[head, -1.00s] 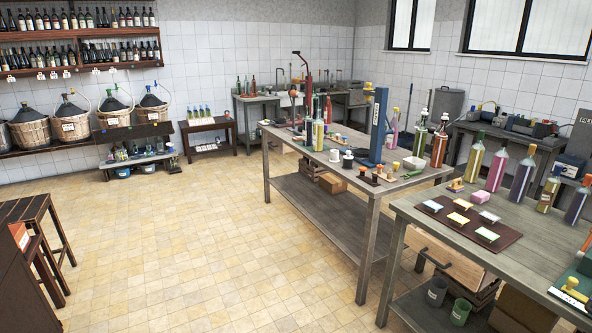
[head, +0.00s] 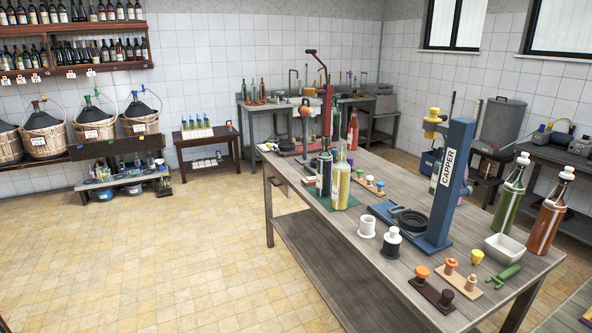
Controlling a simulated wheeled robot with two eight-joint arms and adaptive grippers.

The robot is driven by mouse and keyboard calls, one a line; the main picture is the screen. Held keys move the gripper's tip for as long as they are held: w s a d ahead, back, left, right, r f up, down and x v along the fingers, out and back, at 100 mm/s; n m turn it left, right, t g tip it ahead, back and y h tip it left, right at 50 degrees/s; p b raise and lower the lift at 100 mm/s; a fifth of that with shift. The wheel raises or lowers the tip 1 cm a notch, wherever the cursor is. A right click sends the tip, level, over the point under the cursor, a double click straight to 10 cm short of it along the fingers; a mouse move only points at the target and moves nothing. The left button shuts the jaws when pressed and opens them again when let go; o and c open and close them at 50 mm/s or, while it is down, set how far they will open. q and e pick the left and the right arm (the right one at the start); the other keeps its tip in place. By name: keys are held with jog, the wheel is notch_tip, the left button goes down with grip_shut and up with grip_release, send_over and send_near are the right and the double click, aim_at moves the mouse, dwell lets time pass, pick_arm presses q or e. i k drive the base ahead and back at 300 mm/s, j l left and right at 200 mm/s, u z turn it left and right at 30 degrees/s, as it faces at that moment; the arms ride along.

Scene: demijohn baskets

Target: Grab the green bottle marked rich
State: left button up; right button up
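No marking "rich" is legible on any bottle. A green bottle (head: 509,198) with a pale stopper stands upright at the right end of the middle workbench (head: 330,245). A dark bottle (head: 323,172) and a yellow-filled bottle (head: 341,184) stand close together on a green mat near the bench's middle. Another green bottle (head: 335,122) stands farther back, partly hidden. Small green-topped bottles (head: 196,124) stand in a row on a low dark table by the back wall. Neither of my grippers is in view.
A blue capper (head: 452,185) stands on the workbench. A red-brown bottle (head: 548,212), a white bowl (head: 504,248) and a green tool (head: 502,276) are at its right end. Wicker-basket demijohns (head: 42,135) line the left wall. The tiled floor (head: 190,250) at left is clear.

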aim_at(324, 159)
jog(key=i+u, duration=0.3)
jog(key=i, duration=0.7)
